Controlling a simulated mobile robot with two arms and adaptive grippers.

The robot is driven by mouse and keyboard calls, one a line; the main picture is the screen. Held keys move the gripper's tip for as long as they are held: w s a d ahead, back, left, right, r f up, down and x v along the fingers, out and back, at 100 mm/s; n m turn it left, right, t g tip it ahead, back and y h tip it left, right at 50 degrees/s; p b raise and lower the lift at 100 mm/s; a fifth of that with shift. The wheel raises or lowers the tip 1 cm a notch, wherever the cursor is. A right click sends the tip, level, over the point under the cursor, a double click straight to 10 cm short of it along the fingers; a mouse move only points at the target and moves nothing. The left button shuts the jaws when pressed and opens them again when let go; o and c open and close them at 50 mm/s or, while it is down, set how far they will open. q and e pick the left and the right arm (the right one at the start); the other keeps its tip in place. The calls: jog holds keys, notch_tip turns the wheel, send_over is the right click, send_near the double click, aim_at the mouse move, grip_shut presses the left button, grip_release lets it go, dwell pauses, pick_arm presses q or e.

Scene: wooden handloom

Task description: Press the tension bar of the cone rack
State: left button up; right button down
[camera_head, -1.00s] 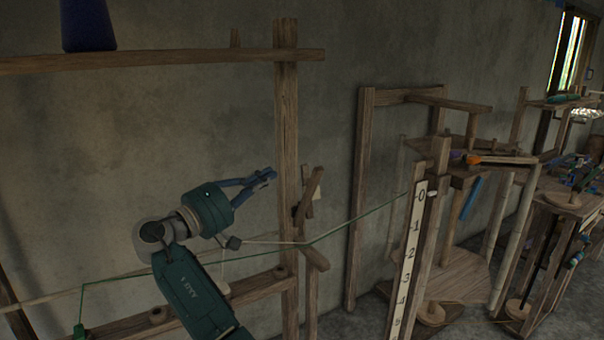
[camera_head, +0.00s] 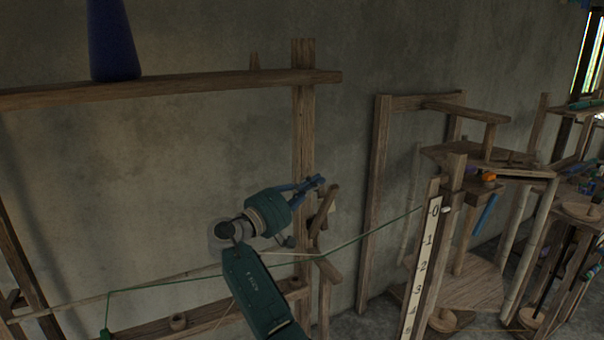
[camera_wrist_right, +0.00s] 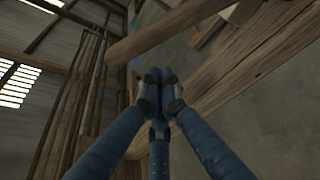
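The cone rack has a wooden post (camera_head: 304,110) and a shelf (camera_head: 190,88) with a blue cone (camera_head: 113,40) on it. A short slanted wooden bar (camera_head: 325,212), which looks like the tension bar, sits at the post's right side. My right gripper (camera_head: 321,182) is shut and empty, its blue fingertips in front of the post close to the bar's upper end. In the right wrist view the fingers (camera_wrist_right: 158,80) are together, just below a wooden beam (camera_wrist_right: 165,32). Contact cannot be told. My left gripper is not in view.
A green thread (camera_head: 370,232) runs from the rack to a numbered scale board (camera_head: 425,262) at the right. Wooden frames and a shelf stand (camera_head: 480,155) are farther right. A lower rail (camera_head: 205,315) with pegs runs behind my arm. The grey wall is close behind.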

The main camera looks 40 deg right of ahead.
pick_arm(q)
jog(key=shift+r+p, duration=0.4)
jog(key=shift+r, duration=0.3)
pick_arm(e)
jog(key=shift+s+a+f, duration=0.15)
jog(key=shift+s+f, duration=0.05)
jog(key=shift+s, duration=0.35)
jog(key=shift+s+a+f, duration=0.15)
jog(key=shift+s+f, duration=0.05)
jog(key=shift+s, duration=0.35)
jog(key=shift+w, duration=0.1)
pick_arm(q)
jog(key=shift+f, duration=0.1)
pick_arm(e)
jog(key=shift+f, duration=0.1)
